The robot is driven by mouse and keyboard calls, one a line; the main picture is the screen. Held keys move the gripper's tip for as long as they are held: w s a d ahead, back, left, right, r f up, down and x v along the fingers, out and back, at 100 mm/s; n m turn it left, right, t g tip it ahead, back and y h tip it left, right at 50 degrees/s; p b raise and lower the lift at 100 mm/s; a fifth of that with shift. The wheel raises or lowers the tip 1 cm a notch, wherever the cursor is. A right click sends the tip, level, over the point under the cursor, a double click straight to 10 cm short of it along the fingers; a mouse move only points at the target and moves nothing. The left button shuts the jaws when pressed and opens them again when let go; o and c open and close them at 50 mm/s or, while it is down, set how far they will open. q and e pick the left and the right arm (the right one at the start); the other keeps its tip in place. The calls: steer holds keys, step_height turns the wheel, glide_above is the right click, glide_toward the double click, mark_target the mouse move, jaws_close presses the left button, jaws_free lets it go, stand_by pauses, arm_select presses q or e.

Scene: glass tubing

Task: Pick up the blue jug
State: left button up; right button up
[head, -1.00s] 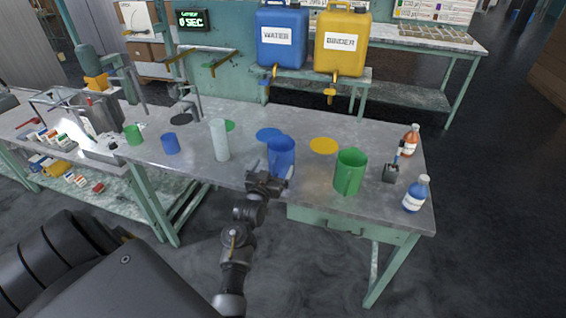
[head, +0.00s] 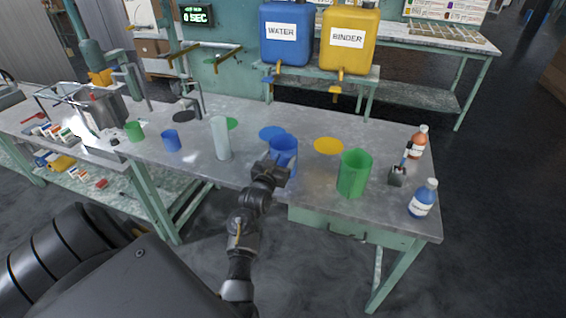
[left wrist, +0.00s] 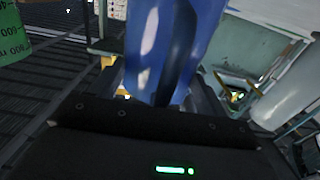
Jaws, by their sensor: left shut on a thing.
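The blue jug (head: 284,148) stands near the front edge of the grey workbench, between the white cylinder and the green jug. My left gripper (head: 270,175) reaches it from the front edge and covers its lower front. In the left wrist view the blue jug (left wrist: 172,45) fills the upper middle, with its dark handle side toward the camera. The left gripper (left wrist: 170,100) is shut on the jug there. Its fingertips are mostly hidden. I cannot tell whether the jug's base touches the bench. My right gripper is not in view.
A green jug (head: 355,173) stands close on the right and a white cylinder (head: 220,138) on the left. Blue (head: 272,132) and yellow (head: 328,146) discs lie behind on the bench (head: 310,185).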

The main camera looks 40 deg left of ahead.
arm_select(q)
steer(key=shift+w+r, duration=0.1)
steer(key=shift+r, duration=0.25)
steer(key=s+r, duration=0.5)
steer(key=r, duration=0.3)
steer(key=shift+s+r+b, duration=0.35)
steer(key=shift+r+b, duration=0.05)
steer(key=shift+b, duration=0.05)
steer(key=s+r, duration=0.1)
steer(key=s, duration=0.1)
steer(key=s+r, duration=0.1)
steer(key=s, duration=0.2)
steer(key=s+r, duration=0.1)
steer(key=s, duration=0.2)
steer(key=shift+s+r, duration=0.2)
steer(key=shift+r, duration=0.05)
